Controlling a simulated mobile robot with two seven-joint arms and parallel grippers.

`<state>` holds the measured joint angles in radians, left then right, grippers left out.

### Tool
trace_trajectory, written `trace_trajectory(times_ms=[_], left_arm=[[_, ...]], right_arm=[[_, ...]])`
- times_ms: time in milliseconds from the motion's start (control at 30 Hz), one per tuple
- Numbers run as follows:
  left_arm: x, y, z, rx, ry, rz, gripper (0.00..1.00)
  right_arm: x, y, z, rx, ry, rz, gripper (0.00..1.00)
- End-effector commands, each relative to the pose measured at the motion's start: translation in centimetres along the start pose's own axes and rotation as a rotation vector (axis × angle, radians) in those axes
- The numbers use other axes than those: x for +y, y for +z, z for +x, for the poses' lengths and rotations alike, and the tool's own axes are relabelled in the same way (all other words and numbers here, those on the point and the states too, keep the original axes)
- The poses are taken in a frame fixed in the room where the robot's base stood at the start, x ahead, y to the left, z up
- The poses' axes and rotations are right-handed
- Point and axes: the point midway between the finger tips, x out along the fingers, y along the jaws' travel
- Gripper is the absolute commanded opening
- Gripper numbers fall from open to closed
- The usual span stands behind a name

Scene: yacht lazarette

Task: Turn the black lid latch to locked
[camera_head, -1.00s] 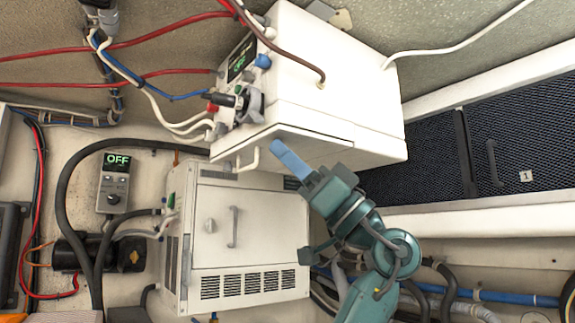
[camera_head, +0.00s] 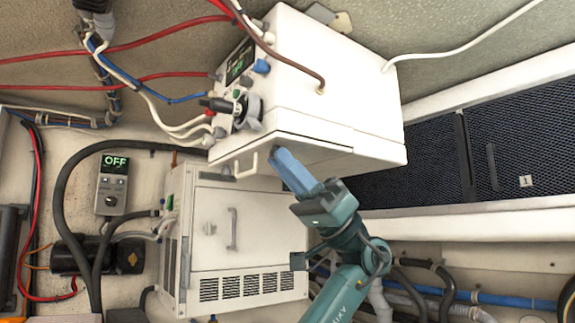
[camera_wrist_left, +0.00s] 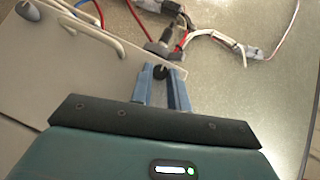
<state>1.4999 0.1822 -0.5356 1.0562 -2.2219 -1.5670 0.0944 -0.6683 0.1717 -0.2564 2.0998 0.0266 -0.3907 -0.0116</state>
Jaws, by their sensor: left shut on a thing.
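My left gripper (camera_head: 277,156) reaches up from below to the front lid face of the upper white box (camera_head: 345,90). Its blue fingers are at that face, right of a white loop handle (camera_head: 248,164). In the left wrist view, the fingertips (camera_wrist_left: 165,80) are on either side of a small black latch (camera_wrist_left: 160,72) at the edge of the pale panel (camera_wrist_left: 75,75). The fingers are shut on this latch. In the head view the fingers mostly hide it, so its turned position cannot be read. My right gripper is not in view.
A lower white cabinet (camera_head: 255,260) with a handle and round knob stands just below. Red, blue and white cables (camera_head: 165,95) run at the box's left side. A grey controller (camera_head: 112,185) reads OFF. Dark mesh panels (camera_head: 525,130) lie at the right.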

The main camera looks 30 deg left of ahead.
Motion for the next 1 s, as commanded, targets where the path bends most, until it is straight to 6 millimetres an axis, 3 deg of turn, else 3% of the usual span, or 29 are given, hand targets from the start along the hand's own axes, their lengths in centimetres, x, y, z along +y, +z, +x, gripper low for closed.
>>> trace_trajectory(times_ms=[433,467,700,1000], left_arm=[[0.03,-0.03,0.04,0.001,-0.006,0.007,0.00],[0.04,-0.03,0.04,0.001,-0.006,0.007,0.20],[0.03,-0.02,0.03,0.001,-0.006,0.006,0.39],[0.04,-0.01,-0.35,0.001,-0.004,0.006,0.39]], right_arm=[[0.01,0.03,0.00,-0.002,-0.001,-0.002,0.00],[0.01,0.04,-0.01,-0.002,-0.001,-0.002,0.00],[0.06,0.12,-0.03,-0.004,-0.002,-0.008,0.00],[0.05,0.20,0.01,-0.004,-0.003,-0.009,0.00]])
